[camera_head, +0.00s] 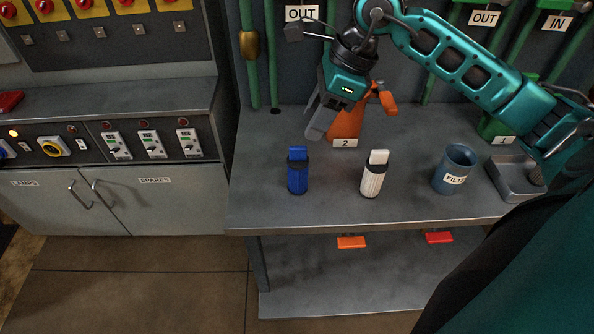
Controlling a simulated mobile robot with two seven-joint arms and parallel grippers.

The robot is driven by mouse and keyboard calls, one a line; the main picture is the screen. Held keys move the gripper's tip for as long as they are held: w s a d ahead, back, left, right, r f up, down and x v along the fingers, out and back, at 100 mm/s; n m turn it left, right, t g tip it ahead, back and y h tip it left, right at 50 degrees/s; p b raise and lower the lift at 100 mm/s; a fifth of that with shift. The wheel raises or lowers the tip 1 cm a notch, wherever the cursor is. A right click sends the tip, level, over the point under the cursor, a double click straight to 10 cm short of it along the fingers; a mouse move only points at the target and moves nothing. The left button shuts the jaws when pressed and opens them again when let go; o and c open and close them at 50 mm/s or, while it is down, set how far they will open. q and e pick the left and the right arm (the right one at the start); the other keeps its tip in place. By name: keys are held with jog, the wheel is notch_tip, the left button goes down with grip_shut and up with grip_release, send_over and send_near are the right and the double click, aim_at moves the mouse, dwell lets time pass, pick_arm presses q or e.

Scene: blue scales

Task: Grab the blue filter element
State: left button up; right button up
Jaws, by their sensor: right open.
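The blue filter element (297,172) stands upright on the grey workbench (330,208), near its left front. It has a dark band below its top. My right gripper (318,122) hangs from the teal arm that comes in from the upper right. It is open and empty, above and behind the blue filter element and apart from it. Its fingers point down and partly cover an orange object. My left gripper is out of view.
A white filter element (373,176) stands right of the blue one. Further right are a blue cup (454,168) labelled FILT and a grey tray (515,178). An orange object (347,121) with a "2" label stands behind. Green pipes (270,60) rise at the back. Bench space left of the blue element is clear.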

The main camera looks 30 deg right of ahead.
aim_at(299, 147)
jog(key=x, duration=0.6)
jog(key=shift+w+a+f, duration=0.1)
jog(key=shift+w+f, duration=0.05)
jog(key=shift+f, duration=0.2)
grip_shut()
dwell(0.3)
